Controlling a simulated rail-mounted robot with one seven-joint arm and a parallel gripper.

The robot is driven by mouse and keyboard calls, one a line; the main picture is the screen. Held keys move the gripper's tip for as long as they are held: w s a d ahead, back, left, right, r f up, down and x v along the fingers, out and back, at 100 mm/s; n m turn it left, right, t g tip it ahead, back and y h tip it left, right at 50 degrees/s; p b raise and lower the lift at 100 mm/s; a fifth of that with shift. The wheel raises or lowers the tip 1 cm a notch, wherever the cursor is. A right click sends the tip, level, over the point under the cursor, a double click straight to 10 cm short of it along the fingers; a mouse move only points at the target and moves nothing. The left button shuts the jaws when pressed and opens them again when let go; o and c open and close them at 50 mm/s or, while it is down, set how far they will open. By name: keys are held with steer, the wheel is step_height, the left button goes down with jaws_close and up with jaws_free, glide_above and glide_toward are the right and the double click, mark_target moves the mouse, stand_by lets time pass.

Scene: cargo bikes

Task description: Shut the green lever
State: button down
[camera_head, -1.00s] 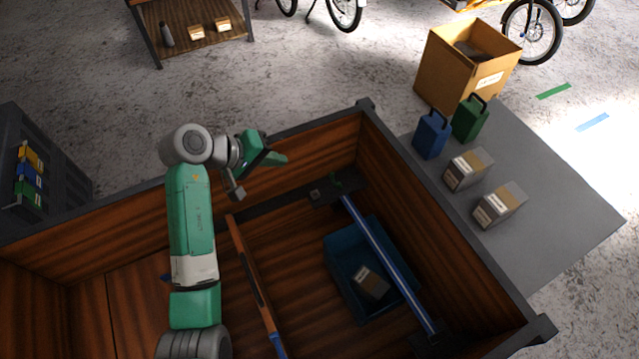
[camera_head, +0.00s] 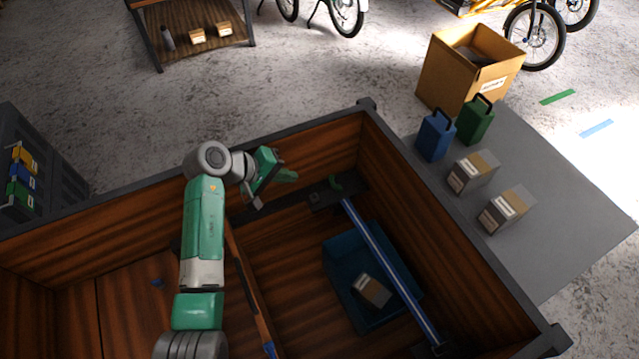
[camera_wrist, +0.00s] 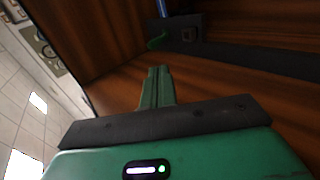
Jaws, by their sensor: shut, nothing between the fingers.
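The green lever (camera_head: 335,183) is a small curved piece on a dark mount on the inner wall of the wooden cargo box, at the upper end of a blue bar (camera_head: 378,246). The lever also shows in the wrist view (camera_wrist: 157,41), beyond my fingertips. My gripper (camera_head: 293,176) is over the box, left of the lever and apart from it. Its green fingers (camera_wrist: 158,72) are together and empty. The lever's exact angle is too small to tell.
The cargo box's dark rim (camera_head: 300,127) and walls surround the lever. A blue bin (camera_head: 340,262) holding a small carton (camera_head: 373,291) sits below the bar. A wooden divider (camera_head: 250,280) stands left of it. A grey platform (camera_head: 560,190) with cartons and canisters lies outside.

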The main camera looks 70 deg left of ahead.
steer(key=b+x, duration=0.3)
steer(key=x, duration=0.8)
steer(key=shift+w+f, duration=0.2)
steer(key=shift+f, duration=0.05)
steer(key=shift+r, duration=0.2)
